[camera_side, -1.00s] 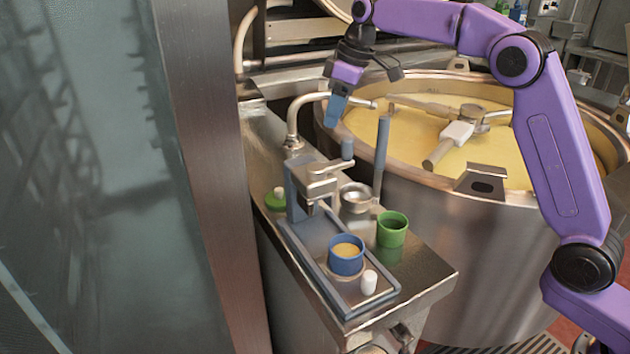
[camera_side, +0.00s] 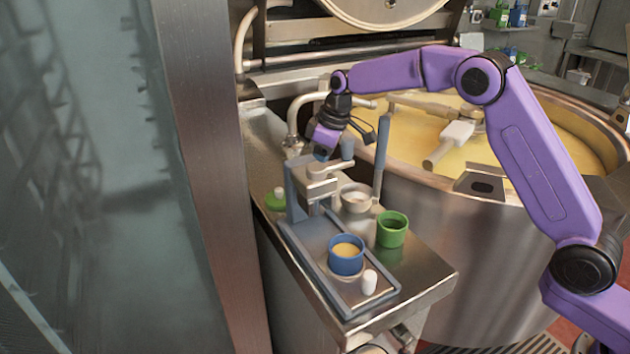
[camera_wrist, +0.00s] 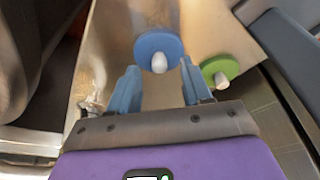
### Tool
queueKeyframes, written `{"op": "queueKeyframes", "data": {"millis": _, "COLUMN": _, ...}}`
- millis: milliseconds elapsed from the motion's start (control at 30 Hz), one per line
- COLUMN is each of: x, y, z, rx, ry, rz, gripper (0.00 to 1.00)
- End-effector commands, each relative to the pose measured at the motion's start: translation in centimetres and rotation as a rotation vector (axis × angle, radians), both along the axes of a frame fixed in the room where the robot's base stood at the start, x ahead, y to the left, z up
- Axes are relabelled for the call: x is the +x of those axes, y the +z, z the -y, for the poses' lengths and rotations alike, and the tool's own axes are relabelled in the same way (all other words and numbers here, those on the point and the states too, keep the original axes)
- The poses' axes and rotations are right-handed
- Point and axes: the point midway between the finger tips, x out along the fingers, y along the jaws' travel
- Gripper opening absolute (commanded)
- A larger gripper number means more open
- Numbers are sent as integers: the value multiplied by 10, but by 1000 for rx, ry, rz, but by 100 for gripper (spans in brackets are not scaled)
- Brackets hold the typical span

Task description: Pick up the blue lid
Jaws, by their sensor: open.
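The blue lid (camera_wrist: 153,42) is a round disc with a white knob. It lies on the metal bench in the wrist view, beyond my fingertips and between their lines. In the side view I cannot make it out; the press and my gripper are in front of that area. My gripper (camera_wrist: 157,80) is open, with two blue fingers apart and nothing between them. In the side view my gripper (camera_side: 322,155) is low above the back part of the bench, behind the press.
A green lid (camera_wrist: 220,72) with a white knob lies close to the right of the blue lid. The press (camera_side: 315,180) stands before my gripper. A blue cup (camera_side: 346,262) with yellow contents, a green cup (camera_side: 392,238) and the large kettle (camera_side: 440,240) are near.

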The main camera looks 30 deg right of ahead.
Motion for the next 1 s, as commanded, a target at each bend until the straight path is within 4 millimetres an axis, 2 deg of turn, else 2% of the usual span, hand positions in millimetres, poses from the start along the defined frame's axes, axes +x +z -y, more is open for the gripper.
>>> {"op": "queueKeyframes", "data": {"millis": 133, "x": 2, "y": -14, "z": -3, "rx": 0, "ry": 0, "rz": -1, "gripper": 49}}
{"op": "queueKeyframes", "data": {"millis": 400, "x": 3, "y": -16, "z": -3, "rx": 1, "ry": 0, "rz": 1, "gripper": 49}}
{"op": "queueKeyframes", "data": {"millis": 467, "x": 3, "y": -16, "z": -3, "rx": 1, "ry": -1, "rz": 1, "gripper": 32}}
{"op": "queueKeyframes", "data": {"millis": 500, "x": 3, "y": -16, "z": -3, "rx": 0, "ry": -1, "rz": 1, "gripper": 20}}
{"op": "queueKeyframes", "data": {"millis": 567, "x": 3, "y": -16, "z": -3, "rx": 0, "ry": -1, "rz": 1, "gripper": 0}}
{"op": "queueKeyframes", "data": {"millis": 1000, "x": 4, "y": -11, "z": -3, "rx": 0, "ry": -1, "rz": 3, "gripper": 0}}
